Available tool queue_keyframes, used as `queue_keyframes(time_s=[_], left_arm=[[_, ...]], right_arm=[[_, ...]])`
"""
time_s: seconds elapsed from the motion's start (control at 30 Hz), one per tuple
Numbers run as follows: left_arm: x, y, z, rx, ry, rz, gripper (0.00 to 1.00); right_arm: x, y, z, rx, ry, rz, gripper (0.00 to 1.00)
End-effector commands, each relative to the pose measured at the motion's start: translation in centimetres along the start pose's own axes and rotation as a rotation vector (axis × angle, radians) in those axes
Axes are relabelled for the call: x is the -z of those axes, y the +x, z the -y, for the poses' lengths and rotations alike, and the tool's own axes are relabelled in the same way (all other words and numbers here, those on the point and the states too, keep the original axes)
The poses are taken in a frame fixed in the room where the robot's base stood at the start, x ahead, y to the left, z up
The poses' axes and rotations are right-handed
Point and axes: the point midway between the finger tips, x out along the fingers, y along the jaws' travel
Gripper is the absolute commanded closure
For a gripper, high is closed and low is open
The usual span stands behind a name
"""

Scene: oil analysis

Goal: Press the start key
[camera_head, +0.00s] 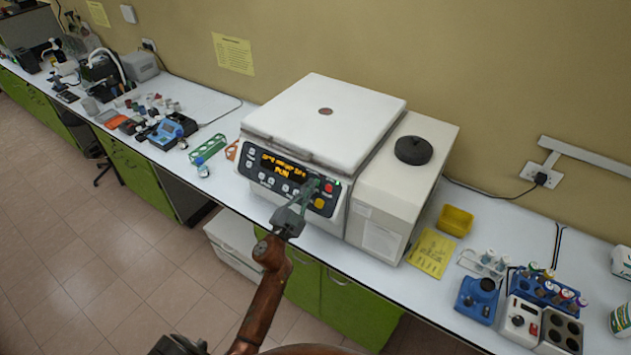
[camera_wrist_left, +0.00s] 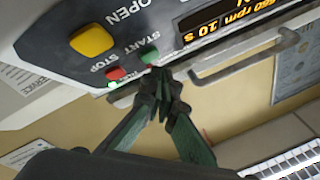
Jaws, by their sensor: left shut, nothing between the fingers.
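The white centrifuge (camera_head: 327,120) stands on the bench with its lid closed. Its dark front panel holds a lit orange display (camera_head: 285,167), also in the left wrist view (camera_wrist_left: 228,20), reading in part "rpm 10 s"; the head view shows "RUN". The green START key (camera_wrist_left: 149,55) is between the red STOP key (camera_wrist_left: 115,74) and the display; the larger yellow OPEN key (camera_wrist_left: 92,40) is nearby. My left gripper (camera_head: 311,187) is shut and empty, its fingertips (camera_wrist_left: 159,76) right at the START key's edge. I cannot tell whether they touch it. My right gripper is not in view.
A yellow tray (camera_head: 455,220), a yellow note (camera_head: 431,252) and tube racks (camera_head: 545,290) are on the bench at right. A green rack (camera_head: 208,149) stands left of the centrifuge.

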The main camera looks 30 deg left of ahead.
Motion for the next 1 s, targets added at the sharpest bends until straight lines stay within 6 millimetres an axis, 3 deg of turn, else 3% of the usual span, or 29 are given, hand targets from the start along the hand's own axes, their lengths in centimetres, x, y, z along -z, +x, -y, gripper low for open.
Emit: queue_keyframes(time_s=[0.27, 0.73, 1.0], left_arm=[[0.0, -0.1, 0.0, 0.0, -0.001, 0.0, 1.0], [2.3, -2.8, 2.2, 0.0, -0.001, -0.001, 1.0], [2.6, -3.5, 2.5, 0.0, -0.002, -0.001, 1.0]], right_arm=[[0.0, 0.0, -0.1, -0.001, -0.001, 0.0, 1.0], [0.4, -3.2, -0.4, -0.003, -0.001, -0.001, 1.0], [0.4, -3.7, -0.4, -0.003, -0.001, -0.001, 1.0]])
